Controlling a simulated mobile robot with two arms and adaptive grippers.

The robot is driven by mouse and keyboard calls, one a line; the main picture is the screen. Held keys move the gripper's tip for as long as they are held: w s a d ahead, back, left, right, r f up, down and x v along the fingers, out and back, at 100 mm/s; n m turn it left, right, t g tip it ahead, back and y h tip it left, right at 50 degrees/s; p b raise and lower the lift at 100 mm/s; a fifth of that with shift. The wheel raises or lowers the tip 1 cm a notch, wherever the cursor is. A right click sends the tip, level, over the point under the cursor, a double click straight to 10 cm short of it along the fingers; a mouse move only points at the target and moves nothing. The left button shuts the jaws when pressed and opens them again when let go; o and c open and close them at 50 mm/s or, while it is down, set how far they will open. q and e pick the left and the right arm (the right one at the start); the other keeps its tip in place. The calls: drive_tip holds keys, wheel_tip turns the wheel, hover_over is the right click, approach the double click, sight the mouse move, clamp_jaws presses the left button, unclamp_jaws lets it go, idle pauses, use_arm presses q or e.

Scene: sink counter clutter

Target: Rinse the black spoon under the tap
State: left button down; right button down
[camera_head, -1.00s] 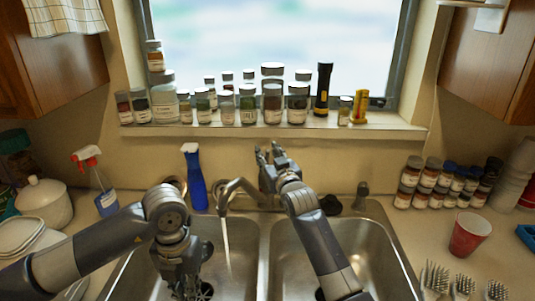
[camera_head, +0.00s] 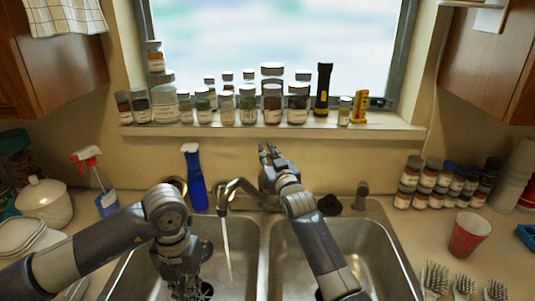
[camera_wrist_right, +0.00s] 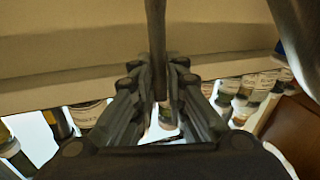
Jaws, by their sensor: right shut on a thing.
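The tap (camera_head: 232,187) stands behind the double sink, its spout over the left basin, with a thin stream of water (camera_head: 227,245) running. My right gripper (camera_head: 268,150) is behind the tap's base, below the window sill. In the right wrist view its fingers (camera_wrist_right: 160,95) are shut on a thin dark rod (camera_wrist_right: 156,40), which looks like the tap's lever. My left gripper (camera_head: 183,285) points down in the left basin, left of the stream; its fingertips are unclear. I cannot make out the black spoon.
Several jars (camera_head: 248,108) and a black-yellow flashlight (camera_head: 322,90) line the sill. A blue spray bottle (camera_head: 196,182) stands left of the tap. The right basin (camera_head: 365,250) has free room beside my right arm.

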drive_tip(key=shift+s+d+f+t+y, duration=0.15)
drive_tip(key=shift+s+f+t, duration=0.15)
drive_tip(key=shift+t, duration=0.2)
drive_tip(key=shift+s+a+f+t+y, duration=0.1)
drive_tip(key=shift+s+f+t+y, duration=0.1)
drive_tip(key=shift+s+t, duration=0.25)
drive_tip(key=c, duration=1.6)
unclamp_jaws()
drive_tip(key=v, duration=1.2)
